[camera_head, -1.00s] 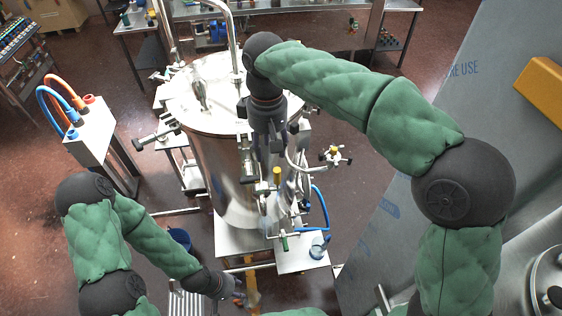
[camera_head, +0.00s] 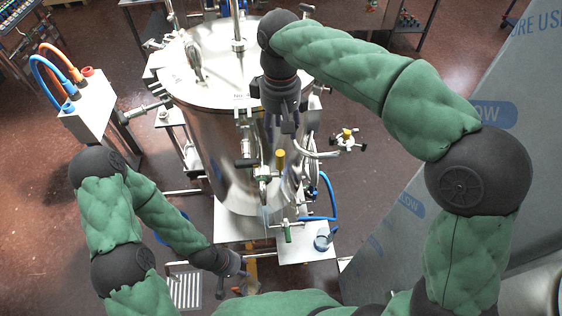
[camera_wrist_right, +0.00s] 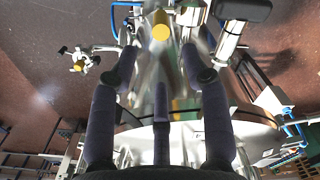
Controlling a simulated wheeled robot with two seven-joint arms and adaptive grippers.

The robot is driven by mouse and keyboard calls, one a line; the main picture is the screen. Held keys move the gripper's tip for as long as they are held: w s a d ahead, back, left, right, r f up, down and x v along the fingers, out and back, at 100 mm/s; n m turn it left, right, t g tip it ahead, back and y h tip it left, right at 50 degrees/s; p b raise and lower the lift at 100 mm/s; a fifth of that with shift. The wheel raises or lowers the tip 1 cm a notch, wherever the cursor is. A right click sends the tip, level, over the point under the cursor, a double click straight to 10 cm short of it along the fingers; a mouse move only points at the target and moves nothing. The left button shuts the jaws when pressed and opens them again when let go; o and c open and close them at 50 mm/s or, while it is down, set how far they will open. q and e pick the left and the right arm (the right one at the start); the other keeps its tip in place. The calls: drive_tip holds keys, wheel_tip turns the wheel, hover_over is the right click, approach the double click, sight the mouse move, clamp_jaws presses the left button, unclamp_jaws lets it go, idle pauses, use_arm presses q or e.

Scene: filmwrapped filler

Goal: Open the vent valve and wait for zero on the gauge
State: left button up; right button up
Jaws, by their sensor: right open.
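A large steel vessel (camera_head: 235,175) stands in the middle, with pipes and valves on its front. I cannot tell which fitting is the vent valve, and no gauge dial is readable. One fitting has a yellow cap (camera_head: 280,158) and one a black handle (camera_head: 246,163). My right gripper (camera_head: 289,130) is open in front of the vessel, just above the yellow cap in the picture.
A yellow-centred handwheel (camera_head: 347,138) sticks out to the right. A green-handled valve (camera_head: 287,234) and blue hose (camera_head: 331,200) are lower down. A white box with orange and blue hoses (camera_head: 90,110) stands left. A wrapped grey surface (camera_head: 400,225) fills the right.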

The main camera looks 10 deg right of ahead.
sight(280, 157)
drive_tip(key=shift+s+f, duration=0.1)
drive_tip(key=shift+f, duration=0.45)
wheel_tip(280, 157, down, 10)
drive_tip(key=shift+f+p, duration=0.2)
drive_tip(key=shift+p, duration=0.1)
clamp_jaws()
